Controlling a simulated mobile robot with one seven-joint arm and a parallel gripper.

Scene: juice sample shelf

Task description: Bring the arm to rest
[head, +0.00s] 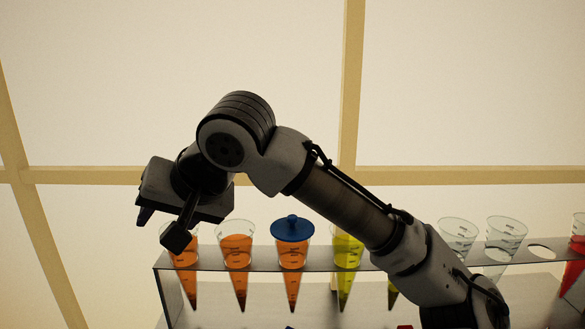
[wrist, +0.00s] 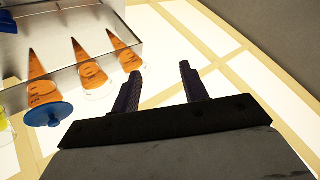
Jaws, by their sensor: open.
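My gripper (wrist: 158,90) shows in the wrist view with its two dark fingers spread apart and nothing between them. In the head view my gripper (head: 160,226) hangs at the left, near the left end of the shelf and above it. My arm reaches to it from the lower right, bent at a raised elbow, and crosses in front of part of the shelf. From these views I cannot tell exactly how far the fingers are from the nearest orange cone.
Empty clear cups (head: 507,229) and a red cone (head: 574,262) are at the right.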

